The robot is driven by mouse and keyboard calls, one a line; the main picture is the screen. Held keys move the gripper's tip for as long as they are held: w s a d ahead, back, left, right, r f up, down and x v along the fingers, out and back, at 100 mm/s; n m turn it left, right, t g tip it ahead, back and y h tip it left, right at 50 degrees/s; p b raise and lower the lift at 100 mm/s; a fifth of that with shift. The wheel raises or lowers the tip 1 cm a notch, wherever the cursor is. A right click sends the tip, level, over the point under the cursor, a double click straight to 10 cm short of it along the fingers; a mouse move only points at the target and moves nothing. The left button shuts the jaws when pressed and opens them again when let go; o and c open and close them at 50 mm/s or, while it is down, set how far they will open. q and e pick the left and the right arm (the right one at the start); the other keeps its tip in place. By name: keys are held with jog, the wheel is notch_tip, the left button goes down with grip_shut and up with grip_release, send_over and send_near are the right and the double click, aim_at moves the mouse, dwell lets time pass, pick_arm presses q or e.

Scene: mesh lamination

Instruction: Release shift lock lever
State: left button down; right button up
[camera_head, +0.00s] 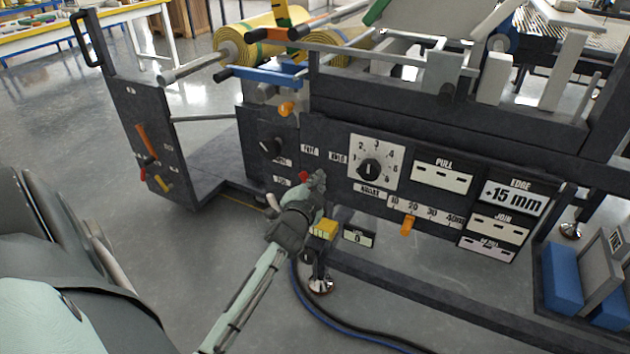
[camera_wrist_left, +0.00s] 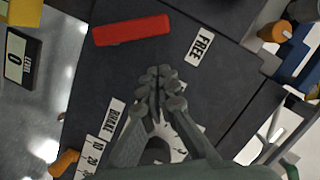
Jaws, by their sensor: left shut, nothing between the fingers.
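A red lever (camera_wrist_left: 131,30) lies across the dark machine panel in the left wrist view, beside a white label (camera_wrist_left: 199,47) reading FREE. No name marks it as the shift lock lever. In the head view only a small red part (camera_head: 303,176) of it shows beside my left gripper (camera_head: 317,180). That gripper is shut and empty in front of the panel; in the left wrist view its fingertips (camera_wrist_left: 160,80) are close to the red lever with a gap between them. My right gripper is not in view.
A numbered dial (camera_head: 370,168) and an orange slider (camera_head: 408,225) are right of my gripper. A black knob (camera_head: 270,147) is to its left. A yellow block (camera_head: 324,229) and a small display (camera_head: 358,238) sit just below. Dark hoses (camera_head: 300,297) lie on the floor.

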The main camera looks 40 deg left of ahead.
pick_arm(q)
jog(key=v, duration=1)
jog(key=shift+d, duration=0.3)
